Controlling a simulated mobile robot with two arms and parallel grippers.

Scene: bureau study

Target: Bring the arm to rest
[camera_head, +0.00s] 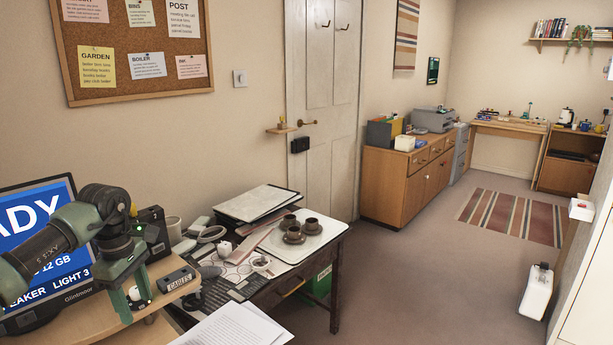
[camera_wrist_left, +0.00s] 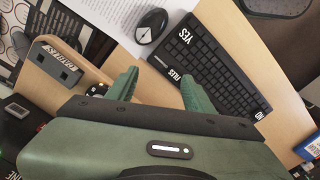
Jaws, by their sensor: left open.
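My left arm (camera_head: 60,240) comes in from the left in the head view, in front of the monitor. My left gripper (camera_head: 133,298) points down over the wooden desk at the lower left. In the left wrist view its two green fingers (camera_wrist_left: 158,82) stand apart with bare desk top between them, and it holds nothing. My right gripper is in neither view.
A lit monitor (camera_head: 40,225) stands beside the arm. A dark labelled box (camera_head: 177,280) is close to the gripper. A keyboard (camera_wrist_left: 210,65) and mouse (camera_wrist_left: 152,24) lie beyond the fingers. Cups (camera_head: 312,225) stand on a tray on the side table.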

